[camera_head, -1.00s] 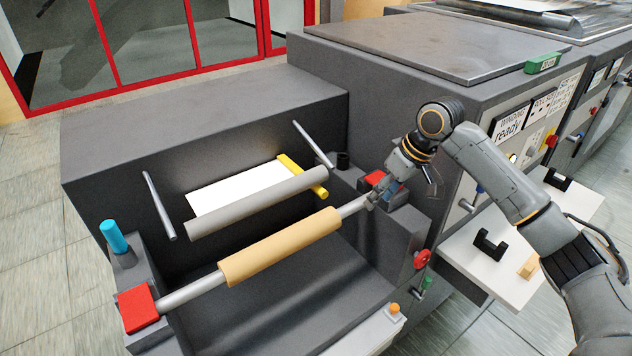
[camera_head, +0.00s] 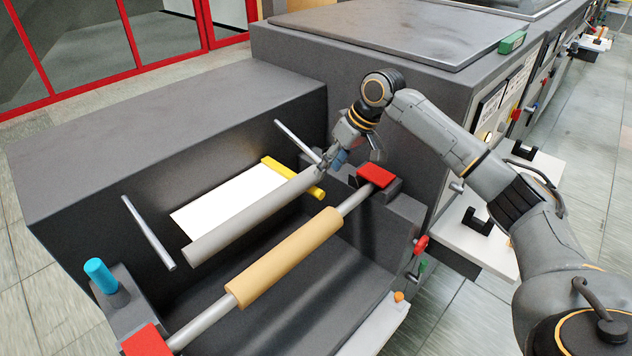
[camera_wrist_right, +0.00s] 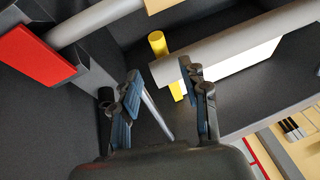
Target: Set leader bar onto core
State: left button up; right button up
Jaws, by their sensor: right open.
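The yellow leader bar (camera_head: 272,166) lies at the right edge of a white sheet (camera_head: 222,205), partly hidden behind a grey roller (camera_head: 250,219). Its ends also show in the right wrist view (camera_wrist_right: 158,44). The tan core (camera_head: 287,257) sits on a metal shaft, in front of and below the grey roller. My right gripper (camera_head: 331,160) is above the right end of the grey roller, close to the bar. In the wrist view its two fingers (camera_wrist_right: 160,82) are apart with nothing gripped. My left gripper is out of view.
Red blocks (camera_head: 375,176) cap both shaft ends. Two slanted metal rods (camera_head: 148,233) stick out beside the sheet. A blue cylinder (camera_head: 100,275) stands at left. Dark side walls bound the recess. A white shelf (camera_head: 480,232) with black brackets is at right.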

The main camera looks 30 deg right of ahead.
aim_at(315, 187)
jog(key=x, duration=0.6)
jog(key=shift+w+a+f+p, duration=0.15)
jog(key=shift+a+p, duration=0.1)
jog(key=shift+p, duration=0.15)
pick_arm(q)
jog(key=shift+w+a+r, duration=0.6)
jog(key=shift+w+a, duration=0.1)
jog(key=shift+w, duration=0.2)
pick_arm(e)
jog(key=shift+w+a+f, duration=0.15)
jog(key=shift+w+f, duration=0.05)
jog(key=shift+f, duration=0.45)
jog(key=c, duration=0.9)
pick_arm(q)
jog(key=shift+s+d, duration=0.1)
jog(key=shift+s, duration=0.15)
pick_arm(e)
grip_shut()
